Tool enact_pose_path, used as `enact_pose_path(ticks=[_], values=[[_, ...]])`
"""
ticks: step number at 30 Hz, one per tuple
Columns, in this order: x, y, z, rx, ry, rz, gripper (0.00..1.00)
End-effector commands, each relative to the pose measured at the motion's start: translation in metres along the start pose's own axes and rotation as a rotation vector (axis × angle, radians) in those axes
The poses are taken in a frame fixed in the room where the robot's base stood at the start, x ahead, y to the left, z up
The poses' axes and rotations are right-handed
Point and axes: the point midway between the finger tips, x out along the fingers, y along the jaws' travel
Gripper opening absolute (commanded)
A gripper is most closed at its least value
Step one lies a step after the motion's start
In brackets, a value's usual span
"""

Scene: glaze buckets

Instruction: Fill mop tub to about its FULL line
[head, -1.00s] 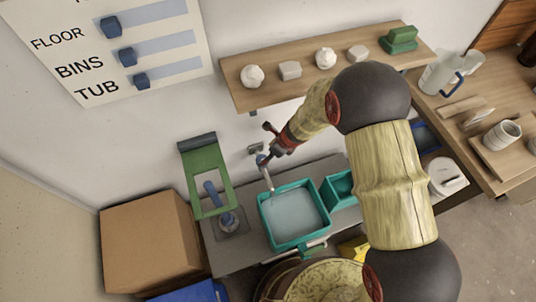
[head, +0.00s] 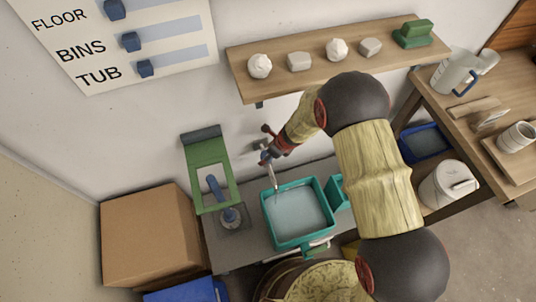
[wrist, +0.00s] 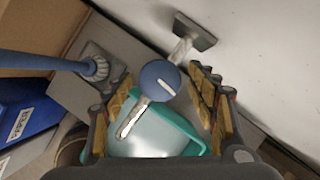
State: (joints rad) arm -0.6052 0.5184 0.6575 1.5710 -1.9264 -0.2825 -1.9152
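The mop tub (head: 320,228) is a teal square tub on the grey counter below the tap. It holds pale water, and it also shows in the wrist view (wrist: 194,139). I cannot make out a FULL line. The tap (wrist: 160,80) has a round blue top, a pale spout over the tub and a grey wall plate. A thin pale streak runs from the tap to the water; I cannot tell whether it is spout or stream. My gripper (head: 268,146) is at the tap. In the wrist view my gripper (wrist: 163,84) is open, its fingers apart on either side of the blue top.
A wall sign (head: 110,45) reads FLOOR, BINS, TUB, with blue sliders. A green frame with a blue-handled brush (head: 213,190) stands left of the tub. A cardboard box (head: 150,235) is farther left. A shelf (head: 330,75) with pale lumps hangs above. A white pail (head: 446,185) is right.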

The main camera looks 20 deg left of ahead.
Motion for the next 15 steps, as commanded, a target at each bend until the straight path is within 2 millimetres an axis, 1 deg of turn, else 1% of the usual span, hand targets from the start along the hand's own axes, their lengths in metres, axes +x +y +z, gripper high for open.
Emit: enact_pose_path(ticks=[2,15], values=[[-0.0001,0.0,-0.0001,0.0,0.0,0.0,0.51],[-0.0001,0.0,-0.0003,0.001,0.0,0.0,0.26]])
